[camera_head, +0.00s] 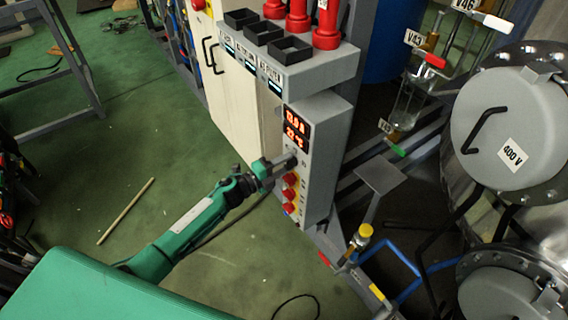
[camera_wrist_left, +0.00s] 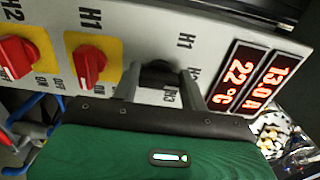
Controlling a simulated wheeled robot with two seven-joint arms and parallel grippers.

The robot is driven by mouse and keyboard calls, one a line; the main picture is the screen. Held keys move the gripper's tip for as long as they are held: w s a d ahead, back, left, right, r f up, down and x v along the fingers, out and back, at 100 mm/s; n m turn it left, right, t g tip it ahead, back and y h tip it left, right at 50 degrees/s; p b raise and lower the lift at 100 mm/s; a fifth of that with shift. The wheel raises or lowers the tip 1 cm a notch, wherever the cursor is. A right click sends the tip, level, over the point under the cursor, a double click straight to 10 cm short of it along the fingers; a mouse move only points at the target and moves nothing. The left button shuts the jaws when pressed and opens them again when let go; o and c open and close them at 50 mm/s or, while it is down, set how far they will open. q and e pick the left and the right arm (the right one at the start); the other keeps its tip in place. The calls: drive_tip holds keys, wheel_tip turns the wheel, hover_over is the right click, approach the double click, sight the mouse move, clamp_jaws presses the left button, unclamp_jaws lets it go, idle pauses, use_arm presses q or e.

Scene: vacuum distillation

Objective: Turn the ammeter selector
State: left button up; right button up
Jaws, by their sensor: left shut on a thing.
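The ammeter selector (camera_wrist_left: 160,76) is a small black knob on the face of a grey control box (camera_head: 322,150). My left gripper (camera_head: 290,161) reaches the box face from the left, just below the red display. In the left wrist view the two fingers of the left gripper (camera_wrist_left: 161,88) stand on either side of the black knob and are shut on it. The display (camera_head: 297,128) is lit red; in the left wrist view it reads 13.0 A and 22 °C (camera_wrist_left: 254,80). The fingers hide part of the knob's label. My right gripper is not in view.
Red rotary switches on yellow plates (camera_wrist_left: 90,64) sit beside the knob, close to the left finger. Black open bins (camera_head: 263,32) and red parts (camera_head: 298,14) stand above the box. Green floor at left is mostly clear, with a stick (camera_head: 126,211).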

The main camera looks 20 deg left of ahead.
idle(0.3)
use_arm(q)
drive_tip(key=o, duration=1)
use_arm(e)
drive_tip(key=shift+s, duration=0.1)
use_arm(q)
drive_tip(key=b+v, duration=0.1)
drive_tip(key=v, duration=1.3)
drive_tip(key=shift+w, duration=0.1)
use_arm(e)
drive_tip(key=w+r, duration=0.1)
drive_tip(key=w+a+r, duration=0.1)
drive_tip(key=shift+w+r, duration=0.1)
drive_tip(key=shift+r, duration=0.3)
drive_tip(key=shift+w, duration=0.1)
